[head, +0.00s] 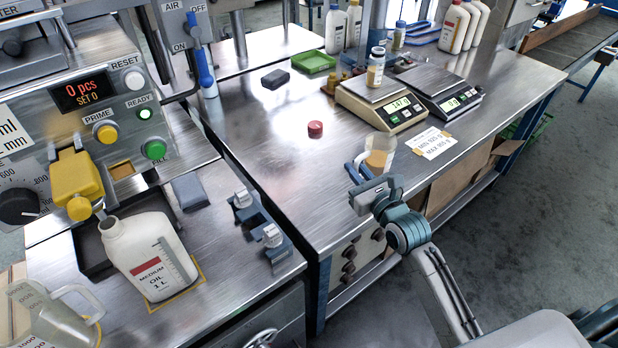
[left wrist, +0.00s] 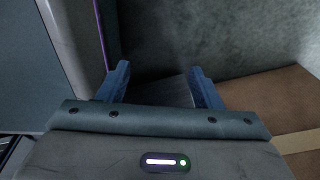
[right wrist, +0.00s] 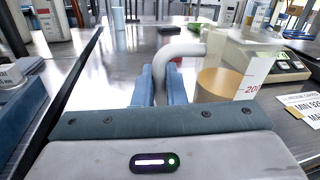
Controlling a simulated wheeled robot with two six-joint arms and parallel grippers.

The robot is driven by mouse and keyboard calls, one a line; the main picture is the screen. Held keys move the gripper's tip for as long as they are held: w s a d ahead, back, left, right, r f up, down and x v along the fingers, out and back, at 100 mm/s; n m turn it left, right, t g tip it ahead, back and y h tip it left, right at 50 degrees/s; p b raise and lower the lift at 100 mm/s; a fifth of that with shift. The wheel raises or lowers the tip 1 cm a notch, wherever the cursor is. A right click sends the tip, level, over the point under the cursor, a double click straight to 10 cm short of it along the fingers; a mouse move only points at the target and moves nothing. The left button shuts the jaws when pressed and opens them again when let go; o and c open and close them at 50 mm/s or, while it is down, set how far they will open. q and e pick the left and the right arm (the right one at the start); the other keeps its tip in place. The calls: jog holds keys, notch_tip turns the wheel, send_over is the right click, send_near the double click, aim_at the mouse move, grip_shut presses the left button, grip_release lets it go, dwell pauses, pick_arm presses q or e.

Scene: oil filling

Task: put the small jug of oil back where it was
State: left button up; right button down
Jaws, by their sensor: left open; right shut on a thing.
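The small jug of oil (head: 380,152) is clear, with amber oil in its lower part, and is at the near edge of the right-hand steel table. My right gripper (head: 358,174) is shut on its handle. In the right wrist view the jug (right wrist: 222,85) appears upright, its white handle (right wrist: 172,62) between the blue fingers (right wrist: 161,86). I cannot tell whether its base touches the table. My left gripper (left wrist: 158,88) is open and empty in the left wrist view, above a dark floor area. It is not in the head view.
Behind the jug stand two scales (head: 382,100), (head: 440,90), one bearing a small bottle (head: 376,68). A paper label (head: 430,142) lies right of the jug. A red cap (head: 315,129) is left of it. A large oil bottle (head: 150,255) and a bigger clear jug (head: 50,315) stand at left.

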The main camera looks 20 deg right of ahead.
jog(key=w+a, duration=0.2)
jog(key=a, duration=0.2)
jog(key=w+a, duration=0.3)
jog(key=a, duration=0.1)
jog(key=w+a+f, duration=0.1)
jog(key=w+a, duration=0.2)
jog(key=a, duration=0.1)
jog(key=shift+a+f, duration=0.1)
jog(key=shift+a, duration=0.15)
jog(key=shift+w+a+f, duration=0.1)
jog(key=shift+w+a, duration=0.15)
jog(key=shift+a, duration=0.15)
jog(key=shift+f+b, duration=0.3)
pick_arm(q)
jog(key=shift+w+a+r, duration=0.1)
jog(key=shift+w+r, duration=0.15)
jog(key=shift+w, duration=0.35)
jog(key=shift+w+a+r, duration=0.1)
jog(key=shift+w+r, duration=0.1)
jog(key=shift+w, duration=0.35)
jog(key=shift+w+a+r, duration=0.1)
jog(key=shift+w+r, duration=0.15)
jog(key=shift+w, duration=0.35)
pick_arm(e)
jog(key=shift+f, duration=1.45)
pick_arm(q)
jog(key=shift+b, duration=0.3)
pick_arm(e)
jog(key=shift+f, duration=0.1)
